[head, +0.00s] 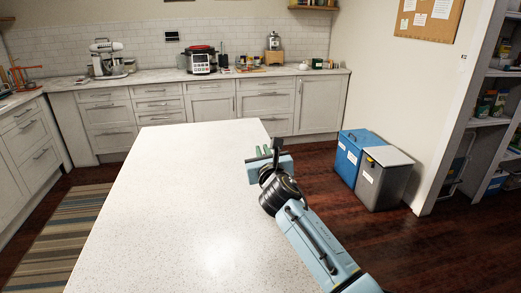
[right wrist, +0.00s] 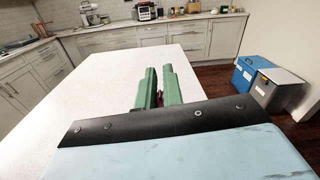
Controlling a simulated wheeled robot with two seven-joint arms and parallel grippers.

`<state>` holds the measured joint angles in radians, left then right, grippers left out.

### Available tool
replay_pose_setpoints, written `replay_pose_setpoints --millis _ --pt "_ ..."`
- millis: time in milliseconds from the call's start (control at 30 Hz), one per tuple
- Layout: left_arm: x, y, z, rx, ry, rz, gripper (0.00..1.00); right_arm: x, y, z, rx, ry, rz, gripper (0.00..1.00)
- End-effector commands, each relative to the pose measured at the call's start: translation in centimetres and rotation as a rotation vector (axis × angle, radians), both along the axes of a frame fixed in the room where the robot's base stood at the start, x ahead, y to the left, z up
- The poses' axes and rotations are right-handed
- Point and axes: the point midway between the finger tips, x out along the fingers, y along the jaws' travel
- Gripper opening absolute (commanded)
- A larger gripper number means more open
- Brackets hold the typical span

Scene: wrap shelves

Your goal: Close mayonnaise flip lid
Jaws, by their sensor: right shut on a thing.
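My right gripper (head: 264,150) is over the far right edge of the white island. Its green fingers also show in the right wrist view (right wrist: 160,80), close together. A small dark reddish thing (right wrist: 160,99) shows low between them, and the gripper is shut on it. It is mostly hidden by the fingers and the gripper body, and I cannot tell whether it is part of the mayonnaise or its lid. I cannot make out a mayonnaise bottle or a flip lid in either view. My left gripper is out of view.
The island top (head: 190,190) is bare and wide. A blue bin (head: 352,158) and a grey bin (head: 384,180) stand on the floor to the right. A back counter holds a cooker (head: 201,60) and a mixer (head: 106,58). Shelves (head: 490,125) stand at the far right.

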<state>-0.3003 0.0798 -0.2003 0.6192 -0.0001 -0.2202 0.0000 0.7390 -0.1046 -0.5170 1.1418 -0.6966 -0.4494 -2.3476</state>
Motion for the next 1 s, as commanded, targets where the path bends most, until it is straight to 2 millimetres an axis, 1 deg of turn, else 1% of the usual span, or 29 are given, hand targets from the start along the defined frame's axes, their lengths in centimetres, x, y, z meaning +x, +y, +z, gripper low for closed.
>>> replay_pose_setpoints --millis 33,100,300,500,700,1000 --pt "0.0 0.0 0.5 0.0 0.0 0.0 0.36 0.0 -0.3 0.1 0.032 0.008 -0.001 0.0" --pt "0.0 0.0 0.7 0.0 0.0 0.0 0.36 0.1 -0.5 0.1 0.085 0.017 -0.001 0.0" --pt "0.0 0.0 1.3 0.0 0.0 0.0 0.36 0.2 -1.1 0.1 0.225 0.039 -0.001 0.0" --pt "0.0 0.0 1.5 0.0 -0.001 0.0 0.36 0.3 -1.6 0.0 0.327 0.056 -0.002 0.0" --pt "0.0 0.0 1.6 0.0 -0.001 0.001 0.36 0.3 -1.8 -0.1 0.382 0.065 -0.002 0.0" --pt "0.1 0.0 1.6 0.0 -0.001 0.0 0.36 0.3 -1.9 -0.1 0.399 0.068 -0.001 0.0"
